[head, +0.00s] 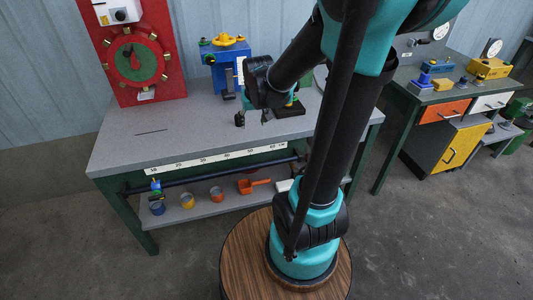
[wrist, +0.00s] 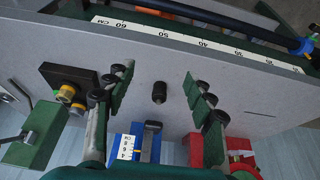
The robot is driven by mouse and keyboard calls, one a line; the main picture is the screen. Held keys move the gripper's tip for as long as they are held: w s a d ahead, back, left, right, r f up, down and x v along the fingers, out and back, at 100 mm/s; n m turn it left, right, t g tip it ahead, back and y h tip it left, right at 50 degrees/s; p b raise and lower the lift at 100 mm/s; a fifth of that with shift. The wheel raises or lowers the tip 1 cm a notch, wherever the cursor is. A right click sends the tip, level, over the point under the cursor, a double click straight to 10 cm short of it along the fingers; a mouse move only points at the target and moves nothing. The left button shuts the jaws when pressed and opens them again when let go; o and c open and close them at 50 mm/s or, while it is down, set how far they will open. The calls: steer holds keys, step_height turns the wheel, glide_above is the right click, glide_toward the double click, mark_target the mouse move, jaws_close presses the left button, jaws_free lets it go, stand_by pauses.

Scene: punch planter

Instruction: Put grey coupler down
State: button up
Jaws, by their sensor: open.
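A small dark grey cylinder, which looks like the grey coupler (wrist: 159,92), stands on the grey bench top (wrist: 225,60) in the wrist view. My gripper (wrist: 158,88) is open, with one green finger with black pads on each side of the coupler. Clear gaps show between the coupler and both fingers. In the head view my gripper (head: 253,116) is low over the bench, in front of the blue machine. I cannot make out the coupler for certain in the head view.
A red panel with a round green dial (head: 134,62) stands at the bench's back left. The blue machine with a yellow handwheel (head: 228,62) is behind my gripper. A black block with brass fittings (wrist: 70,82) lies close beside one finger. The bench's left part is clear.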

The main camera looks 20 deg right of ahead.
steer(key=s+f, duration=0.3)
steer(key=s, duration=0.5)
steer(key=s+d+f, duration=0.1)
steer(key=s+f, duration=0.2)
steer(key=s, duration=0.4)
steer(key=shift+s+d, duration=0.3)
steer(key=shift+s, duration=0.1)
